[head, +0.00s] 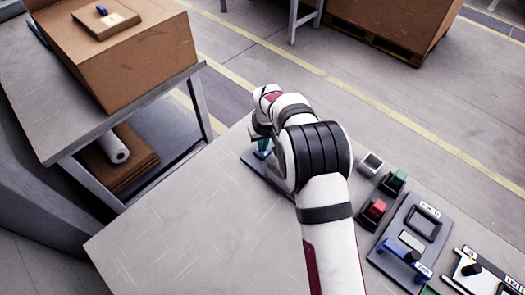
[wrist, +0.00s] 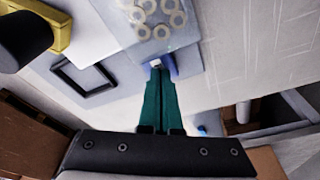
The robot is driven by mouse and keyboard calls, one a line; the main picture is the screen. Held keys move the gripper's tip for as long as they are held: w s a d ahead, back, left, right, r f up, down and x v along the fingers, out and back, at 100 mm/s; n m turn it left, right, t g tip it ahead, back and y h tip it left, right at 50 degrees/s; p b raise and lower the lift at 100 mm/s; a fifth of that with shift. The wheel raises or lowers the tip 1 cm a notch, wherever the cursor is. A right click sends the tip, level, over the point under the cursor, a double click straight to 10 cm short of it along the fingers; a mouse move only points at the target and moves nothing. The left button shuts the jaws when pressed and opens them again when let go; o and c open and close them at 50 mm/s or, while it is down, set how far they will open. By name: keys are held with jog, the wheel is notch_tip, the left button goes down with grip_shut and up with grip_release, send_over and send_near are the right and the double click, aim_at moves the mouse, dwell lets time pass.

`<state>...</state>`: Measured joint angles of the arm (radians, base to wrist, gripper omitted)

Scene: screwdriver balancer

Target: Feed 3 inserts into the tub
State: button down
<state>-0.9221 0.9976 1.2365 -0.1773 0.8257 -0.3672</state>
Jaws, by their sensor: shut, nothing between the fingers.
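My gripper (wrist: 158,72) has two green fingers, shut together with nothing held. In the head view my gripper (head: 261,141) is over the far edge of the grey table, largely hidden by my arm. Several cream rings (wrist: 160,18), possibly the inserts, lie in or on a pale see-through holder at the top of the wrist view. The fingertips appear just below this holder in that view. A small white piece and a blue part (wrist: 170,66) show at the fingertips; whether they touch is unclear. I cannot make out which thing is the tub.
A black square frame (wrist: 72,80) lies left of the fingers in the wrist view. In the head view, red (head: 373,211) and green (head: 394,182) blocks and a dark panel (head: 395,235) stand right of my arm. The table's left part (head: 185,235) is clear.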

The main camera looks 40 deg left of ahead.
jog(key=shift+f, duration=0.1)
dwell(0.3)
jog(key=shift+w+a+v, duration=0.1)
jog(key=shift+a+v, duration=0.1)
jog(key=shift+v, duration=0.95)
jog(key=shift+w+a+v, duration=0.15)
jog(key=shift+a+v, duration=0.05)
jog(key=shift+v, duration=0.95)
jog(key=shift+w+a+v, duration=0.1)
jog(key=shift+a+v, duration=0.1)
jog(key=shift+v, duration=0.95)
jog(key=a+v, duration=0.1)
jog(key=v, duration=0.5)
jog(key=shift+w+r, duration=0.25)
jog(key=shift+w, duration=0.05)
jog(key=x, duration=0.3)
jog(key=d+x, duration=0.1)
jog(key=x, duration=0.3)
jog(key=s+d+x, duration=0.1)
jog(key=x, duration=0.3)
jog(key=shift+f, duration=0.35)
